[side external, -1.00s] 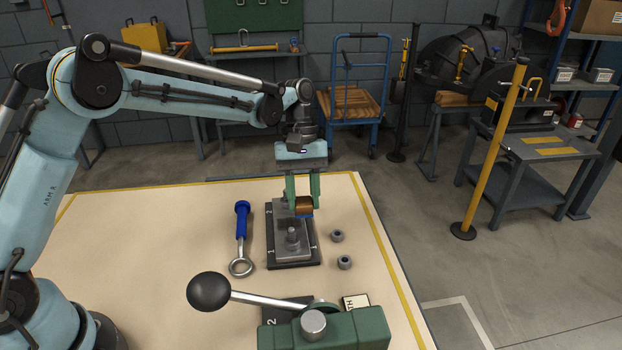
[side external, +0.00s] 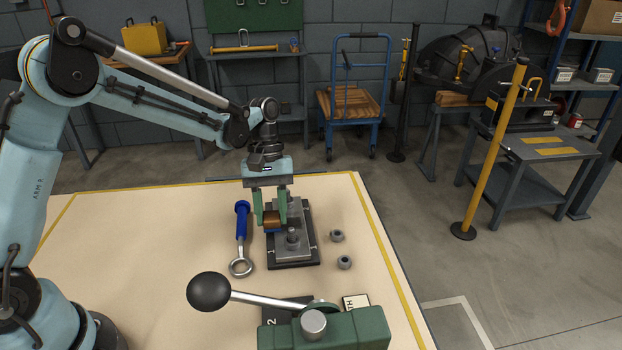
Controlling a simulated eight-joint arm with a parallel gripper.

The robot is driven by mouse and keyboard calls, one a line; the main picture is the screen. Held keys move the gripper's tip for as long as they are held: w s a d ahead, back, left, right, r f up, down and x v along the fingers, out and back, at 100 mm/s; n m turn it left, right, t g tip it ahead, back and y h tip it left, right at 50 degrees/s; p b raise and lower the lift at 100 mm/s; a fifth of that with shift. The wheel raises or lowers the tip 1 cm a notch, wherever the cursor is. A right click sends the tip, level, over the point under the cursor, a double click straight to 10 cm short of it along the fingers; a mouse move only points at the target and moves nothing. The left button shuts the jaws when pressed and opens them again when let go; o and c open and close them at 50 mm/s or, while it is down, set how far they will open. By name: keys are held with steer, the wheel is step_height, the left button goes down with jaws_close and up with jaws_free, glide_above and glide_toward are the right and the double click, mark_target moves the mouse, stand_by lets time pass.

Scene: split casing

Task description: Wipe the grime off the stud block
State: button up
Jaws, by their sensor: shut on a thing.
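The stud block (side external: 301,226) is a grey metal block on a dark base plate, with one upright stud (side external: 292,237) showing near its front. Grime is too small to make out. My gripper (side external: 271,216) is shut on a brown block with a blue underside (side external: 272,221), seemingly a wiping pad. The pad is low over the left edge of the stud block, left of and behind the front stud. I cannot tell whether it touches the surface. The gripper and pad hide the back left part of the block.
A blue-handled ring spanner (side external: 241,225) lies close to the left. Two loose nuts (side external: 337,236) (side external: 345,262) lie to the right. A green lever press (side external: 330,328) with a black-knobbed handle (side external: 209,292) stands in front. The table's left side is clear.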

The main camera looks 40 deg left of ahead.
steer(key=shift+w+d, duration=2.15)
steer(key=shift+w+d+r, duration=0.15)
steer(key=shift+w+d, duration=0.05)
step_height(320, 180, up, 8)
